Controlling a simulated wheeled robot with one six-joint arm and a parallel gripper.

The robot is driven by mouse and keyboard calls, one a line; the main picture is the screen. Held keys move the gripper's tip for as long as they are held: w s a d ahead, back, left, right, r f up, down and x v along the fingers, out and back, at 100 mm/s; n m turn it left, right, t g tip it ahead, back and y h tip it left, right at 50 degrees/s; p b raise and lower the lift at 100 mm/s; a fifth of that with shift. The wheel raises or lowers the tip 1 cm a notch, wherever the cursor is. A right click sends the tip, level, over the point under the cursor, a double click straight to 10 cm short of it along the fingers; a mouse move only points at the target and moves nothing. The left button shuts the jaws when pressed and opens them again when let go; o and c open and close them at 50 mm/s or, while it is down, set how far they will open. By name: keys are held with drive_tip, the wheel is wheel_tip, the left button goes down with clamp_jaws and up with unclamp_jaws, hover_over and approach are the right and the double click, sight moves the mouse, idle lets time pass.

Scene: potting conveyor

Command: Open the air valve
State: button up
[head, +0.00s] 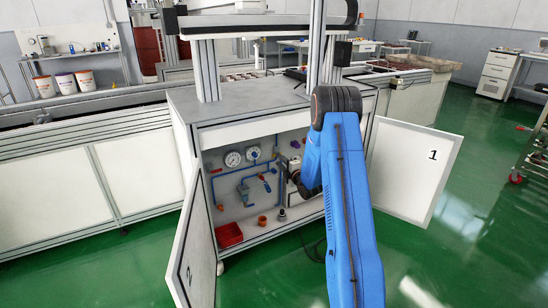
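An open cabinet (268,112) holds blue pipes (218,192) on its back panel, with two round white gauges (233,159) near the top. A small valve-like fitting with a red and blue handle (265,183) sits below the gauges; I cannot tell for sure that it is the air valve, or its position. My gripper (285,172) is at the end of my blue arm, inside or just in front of the cabinet opening, right of this fitting. It appears apart from the fitting. Its fingers are small and dark, and part of the cabinet's right side is hidden behind my arm.
Door 1 (415,165) stands open to the right and the other door (192,250) to the left. A red bin (229,235) and an orange pot (262,221) stand on the cabinet floor. Green floor in front is clear.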

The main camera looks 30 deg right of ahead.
sight(274, 156)
drive_tip(key=w, duration=0.6)
drive_tip(key=shift+w+a, duration=0.15)
drive_tip(key=shift+w, duration=0.15)
clamp_jaws()
